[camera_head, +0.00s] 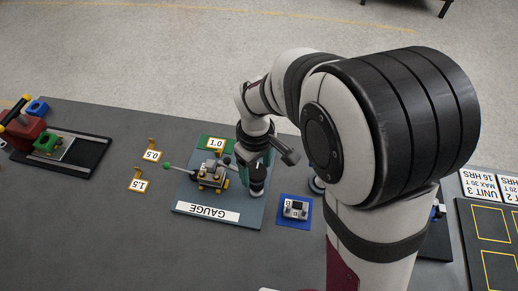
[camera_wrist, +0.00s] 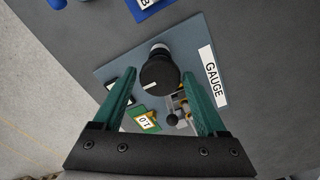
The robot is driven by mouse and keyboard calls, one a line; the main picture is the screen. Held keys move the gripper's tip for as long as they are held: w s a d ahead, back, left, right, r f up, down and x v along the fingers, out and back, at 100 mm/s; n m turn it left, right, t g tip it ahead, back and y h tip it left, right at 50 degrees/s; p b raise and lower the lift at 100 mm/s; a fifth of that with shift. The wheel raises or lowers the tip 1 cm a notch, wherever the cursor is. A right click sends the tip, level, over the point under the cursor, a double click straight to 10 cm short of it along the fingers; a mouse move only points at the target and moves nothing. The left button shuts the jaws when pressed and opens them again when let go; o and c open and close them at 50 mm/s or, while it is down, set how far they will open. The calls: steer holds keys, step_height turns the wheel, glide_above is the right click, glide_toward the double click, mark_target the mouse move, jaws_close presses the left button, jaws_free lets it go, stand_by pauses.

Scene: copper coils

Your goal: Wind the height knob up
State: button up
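The black height knob (camera_wrist: 159,76) with a white mark on its top shows in the wrist view, on the blue-grey GAUGE board (camera_wrist: 202,34). In the head view the knob (camera_head: 257,187) stands at the right of the brass and grey gauge (camera_head: 211,177), just below my gripper (camera_head: 254,165). My gripper (camera_wrist: 159,78) is open, its two green fingers spread on either side of the knob with gaps showing. Whether the fingertips reach down to the knob's level I cannot tell. The gauge is partly hidden behind a finger in the wrist view.
A green-tipped lever (camera_head: 168,166) sticks out left of the gauge. Yellow-tabbed tags, 0.5 (camera_head: 152,154) and 1.5 (camera_head: 139,185), stand left of the board; a 1.0 tag (camera_head: 215,143) sits on a green pad behind. A blue pad (camera_head: 295,222) lies to the right.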

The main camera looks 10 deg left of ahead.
steer(key=shift+o, duration=0.8)
steer(key=shift+r, duration=3.5)
steer(key=s+d+r+m+y, duration=0.1)
steer(key=s+d+r+m, duration=0.2)
steer(key=s+d+m, duration=1.1)
steer(key=s+m, duration=0.3)
steer(key=shift+r+y, duration=0.15)
steer(key=shift+y, duration=0.25)
